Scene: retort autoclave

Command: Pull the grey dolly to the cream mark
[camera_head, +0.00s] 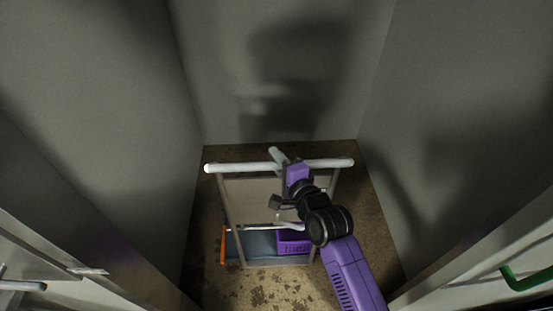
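The grey dolly stands inside a narrow grey-walled recess, with a pale push bar (240,167) across its top. Its upright frame goes down to a low blue-grey deck (262,246). My purple and black arm reaches in from the lower right. My gripper (279,156) is at the middle of the push bar, with a pale finger part showing across it. The wrist hides the bar there, so I cannot tell whether the fingers are closed on it. I see no cream mark in this view.
A purple crate (293,241) sits on the deck, and an orange upright piece (223,246) is at its left edge. Walls stand close on the left, right and back. A green handle (526,280) is at the lower right, and a metal handle (22,286) at the lower left. The floor (262,291) in front is stained.

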